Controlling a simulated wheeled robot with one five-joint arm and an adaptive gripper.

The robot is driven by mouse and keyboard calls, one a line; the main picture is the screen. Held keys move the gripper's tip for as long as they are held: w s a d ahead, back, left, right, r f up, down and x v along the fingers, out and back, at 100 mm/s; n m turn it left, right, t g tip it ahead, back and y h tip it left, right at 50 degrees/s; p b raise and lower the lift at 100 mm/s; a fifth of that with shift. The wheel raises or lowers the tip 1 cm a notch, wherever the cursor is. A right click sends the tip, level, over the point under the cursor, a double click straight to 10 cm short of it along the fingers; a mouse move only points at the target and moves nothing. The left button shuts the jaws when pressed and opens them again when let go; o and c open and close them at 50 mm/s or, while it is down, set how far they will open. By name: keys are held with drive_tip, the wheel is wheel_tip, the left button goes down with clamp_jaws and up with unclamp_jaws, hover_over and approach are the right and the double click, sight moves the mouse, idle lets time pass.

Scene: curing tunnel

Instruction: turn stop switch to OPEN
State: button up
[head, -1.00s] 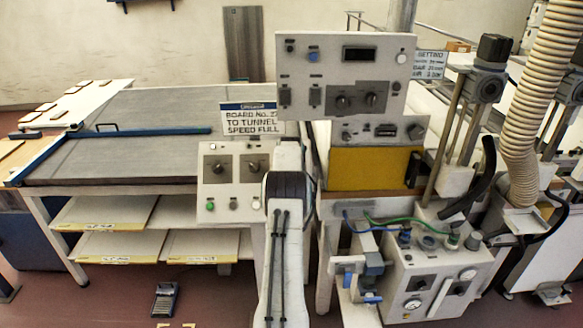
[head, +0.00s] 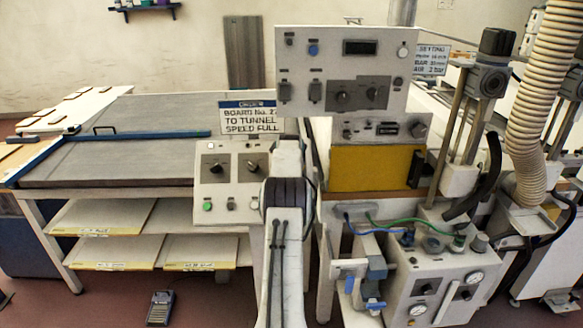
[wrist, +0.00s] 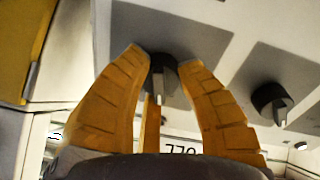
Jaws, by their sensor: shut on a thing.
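In the wrist view, a black rotary knob (wrist: 160,74) on a grey plate sits between the two orange fingers of my gripper (wrist: 163,68). The fingertips are closed on its sides. A second black knob (wrist: 271,101), on a separate grey plate, is to the right and untouched. The two plates match the small panel (head: 207,188) left of my arm in the head view, with its left knob (head: 213,169) and right knob (head: 252,168). My arm hides my gripper there. No switch position labels are readable.
A control box (head: 300,42) with a display rises right of my arm. Below it is a yellow panel (head: 355,170). A sign (head: 250,118) stands above the small panel. A conveyor table (head: 120,168) is left; a unit with hoses and gauges (head: 435,285) is right.

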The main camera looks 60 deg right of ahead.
drive_tip(key=shift+w+r+n, duration=0.25)
drive_tip(key=shift+n, duration=0.25)
clamp_jaws()
drive_tip(key=o, duration=0.9)
unclamp_jaws()
drive_tip(key=shift+w+f, duration=0.1)
drive_tip(key=o, duration=0.3)
drive_tip(key=shift+f, duration=0.15)
drive_tip(key=shift+s, duration=0.2)
drive_tip(key=v, duration=1.2)
